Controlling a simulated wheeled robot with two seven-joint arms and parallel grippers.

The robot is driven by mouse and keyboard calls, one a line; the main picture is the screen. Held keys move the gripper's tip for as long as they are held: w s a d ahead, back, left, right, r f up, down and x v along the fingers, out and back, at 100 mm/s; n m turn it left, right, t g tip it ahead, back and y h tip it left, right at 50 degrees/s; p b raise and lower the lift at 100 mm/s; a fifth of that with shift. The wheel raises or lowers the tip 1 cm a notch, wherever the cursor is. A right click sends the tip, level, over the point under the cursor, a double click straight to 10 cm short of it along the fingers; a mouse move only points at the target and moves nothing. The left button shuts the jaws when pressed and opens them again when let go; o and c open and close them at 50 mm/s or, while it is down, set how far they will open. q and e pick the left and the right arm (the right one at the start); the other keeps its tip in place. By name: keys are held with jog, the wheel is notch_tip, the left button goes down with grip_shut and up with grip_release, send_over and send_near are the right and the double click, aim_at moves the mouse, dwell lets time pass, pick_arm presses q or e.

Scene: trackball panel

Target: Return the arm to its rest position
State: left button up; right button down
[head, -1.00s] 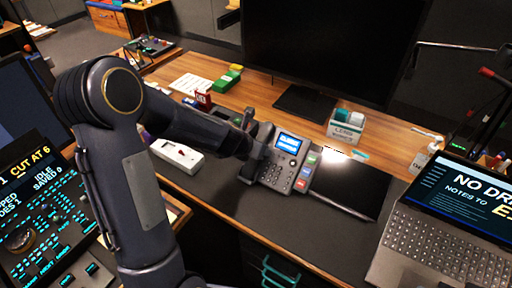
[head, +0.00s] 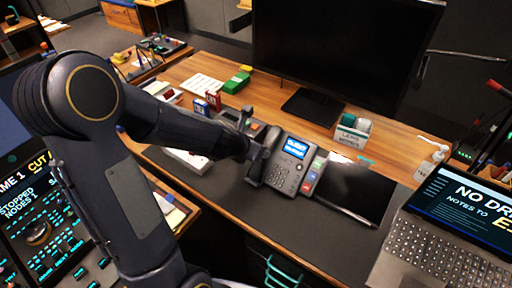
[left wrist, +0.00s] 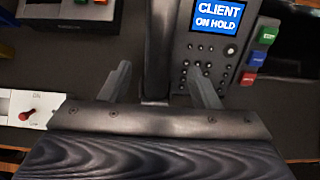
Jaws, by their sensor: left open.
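My left arm comes in from the left in the head view, and its gripper (head: 258,147) is over the handset side of the grey desk phone (head: 290,172). The left wrist view shows the open fingers (left wrist: 160,78) on either side of the dark phone handset (left wrist: 160,35). I cannot tell whether they touch it. The phone's blue screen (left wrist: 215,17) reads "CLIENT ON HOLD". The trackball panel (head: 75,238) is at the lower left of the head view, partly behind my arm. My right gripper is not in view.
A white switch box (head: 186,160) lies under my forearm, and its red switch (left wrist: 27,115) shows in the left wrist view. A black monitor (head: 340,60) stands behind the phone. A dark tablet (head: 355,190) and a laptop (head: 440,235) are on the right.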

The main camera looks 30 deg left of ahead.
pick_arm(q)
jog(key=s+d+r+m+h, duration=0.45)
jog(key=s+r+m, duration=0.5)
jog(key=m, duration=0.55)
jog(key=s+m+g+y, duration=0.2)
jog(key=s+m, duration=1.3)
jog(key=m, duration=0.2)
jog(key=shift+s+d+m+g, duration=0.25)
jog(key=shift+d+m+g, duration=0.05)
jog(key=shift+g, duration=0.1)
